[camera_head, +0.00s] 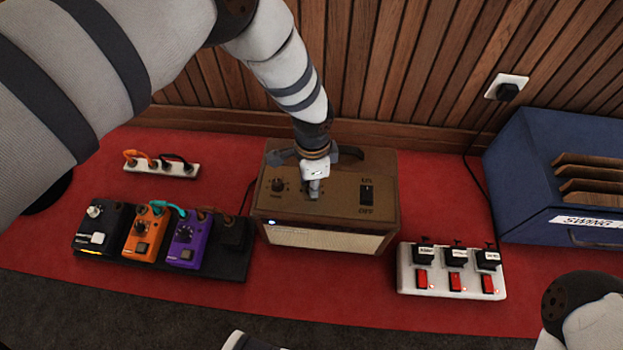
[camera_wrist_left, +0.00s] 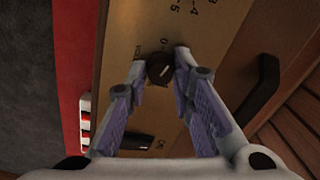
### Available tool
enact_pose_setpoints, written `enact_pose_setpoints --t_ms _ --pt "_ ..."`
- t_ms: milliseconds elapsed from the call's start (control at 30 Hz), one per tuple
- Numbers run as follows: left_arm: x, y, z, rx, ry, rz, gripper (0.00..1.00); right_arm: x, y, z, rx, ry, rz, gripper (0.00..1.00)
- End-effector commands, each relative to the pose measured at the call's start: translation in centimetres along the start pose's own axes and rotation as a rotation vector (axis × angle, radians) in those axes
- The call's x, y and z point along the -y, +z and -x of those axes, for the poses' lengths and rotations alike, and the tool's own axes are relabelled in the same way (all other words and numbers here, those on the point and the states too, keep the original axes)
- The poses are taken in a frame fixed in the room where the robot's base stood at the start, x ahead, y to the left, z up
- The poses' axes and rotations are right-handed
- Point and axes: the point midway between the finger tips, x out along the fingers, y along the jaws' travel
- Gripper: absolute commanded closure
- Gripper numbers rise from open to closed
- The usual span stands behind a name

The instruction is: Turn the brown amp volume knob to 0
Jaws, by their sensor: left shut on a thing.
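The brown amp (camera_head: 385,215) stands on the red table, with a lit front and its control panel on top. My left gripper (camera_head: 314,190) reaches down onto the panel and hides the knob there in the head view. In the left wrist view, my left gripper (camera_wrist_left: 160,60) has its two fingers on either side of the dark round knob (camera_wrist_left: 159,70) and is shut on it. Dial marks surround the knob; a 0 is beside it, and 4 and 5 are farther off. The knob's pointer is too blurred to read. My right gripper is not clearly seen.
Another small knob (camera_head: 278,185) is left of the gripper; an on/off switch (camera_head: 366,193) is to its right. A pedalboard (camera_head: 215,270) stands left, a white switch box (camera_head: 451,270) right, a blue crate (camera_head: 540,160) farther right. The front red surface is clear.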

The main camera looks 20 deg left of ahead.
Motion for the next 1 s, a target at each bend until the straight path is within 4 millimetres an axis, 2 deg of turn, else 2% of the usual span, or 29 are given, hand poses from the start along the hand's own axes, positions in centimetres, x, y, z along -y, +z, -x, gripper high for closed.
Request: enact_pose_setpoints --t_ms 500,1000 --pt "0.07 -0.03 0.0 -0.002 -0.002 0.381 1.0 0.04 0.11 0.67 -0.017 -0.001 -0.002 0.6" --pt "0.09 -0.01 -0.04 -0.002 -0.002 0.493 1.0 0.05 0.12 0.79 -0.021 -0.001 -0.002 0.6"
